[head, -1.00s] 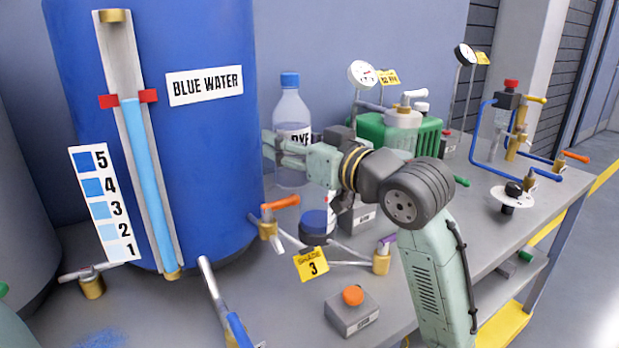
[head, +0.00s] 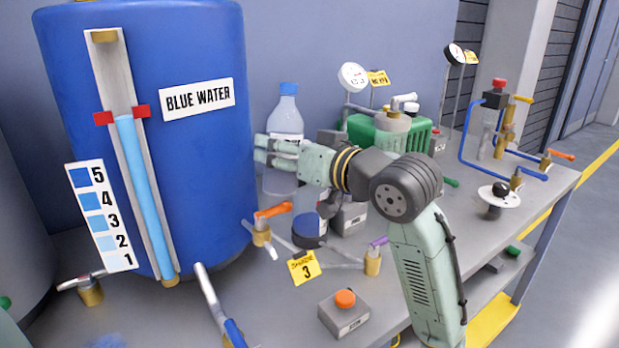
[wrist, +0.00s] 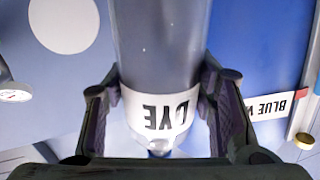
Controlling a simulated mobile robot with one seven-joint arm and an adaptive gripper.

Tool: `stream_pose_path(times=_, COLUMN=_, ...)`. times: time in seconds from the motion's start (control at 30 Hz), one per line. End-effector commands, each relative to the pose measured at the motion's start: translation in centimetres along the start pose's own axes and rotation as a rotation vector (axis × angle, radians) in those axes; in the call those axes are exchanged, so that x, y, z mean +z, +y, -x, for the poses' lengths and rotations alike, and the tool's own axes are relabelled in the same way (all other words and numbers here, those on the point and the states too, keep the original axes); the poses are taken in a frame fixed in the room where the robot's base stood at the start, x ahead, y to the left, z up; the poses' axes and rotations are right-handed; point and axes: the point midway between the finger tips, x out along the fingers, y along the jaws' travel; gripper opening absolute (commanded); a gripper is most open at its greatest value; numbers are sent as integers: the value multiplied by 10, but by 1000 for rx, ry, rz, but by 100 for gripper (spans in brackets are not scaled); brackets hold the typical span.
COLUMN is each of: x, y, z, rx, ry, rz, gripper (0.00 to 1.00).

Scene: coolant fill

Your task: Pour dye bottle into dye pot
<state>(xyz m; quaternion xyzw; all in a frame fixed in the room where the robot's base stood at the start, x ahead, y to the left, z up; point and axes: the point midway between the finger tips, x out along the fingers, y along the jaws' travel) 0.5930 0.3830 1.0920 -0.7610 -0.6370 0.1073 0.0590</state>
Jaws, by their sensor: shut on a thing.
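The dye bottle (head: 286,118) is clear with a blue cap and stands upright beside the blue tank. My gripper (head: 272,150) is shut around it and covers part of its label in the head view. In the wrist view, the bottle (wrist: 160,45) sits between both fingers (wrist: 158,110), with the DYE label upside down in the picture. A small round pot with a dark blue top (head: 309,226), which may be the dye pot, stands on the bench below and in front of my gripper. My wrist hides part of the bench behind it.
The blue tank (head: 185,190) stands close left of the bottle. Valves with orange (head: 273,210) and purple (head: 379,241) handles flank the pot, with a yellow tag (head: 303,268) in front. An orange-button box (head: 343,314) is nearer. A green unit (head: 365,132) stands at the back.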

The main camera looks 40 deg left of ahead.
Motion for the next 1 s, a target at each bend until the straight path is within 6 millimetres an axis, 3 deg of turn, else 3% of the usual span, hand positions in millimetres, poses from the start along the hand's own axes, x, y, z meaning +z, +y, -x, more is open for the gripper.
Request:
stream_pose_path(times=0.5, x=-9, y=-1, z=1, rx=1, ry=-90, rz=-239, gripper=6)
stream_pose_path(times=1.0, x=1, y=-4, z=2, rx=-1, ry=-177, rz=-467, gripper=6)
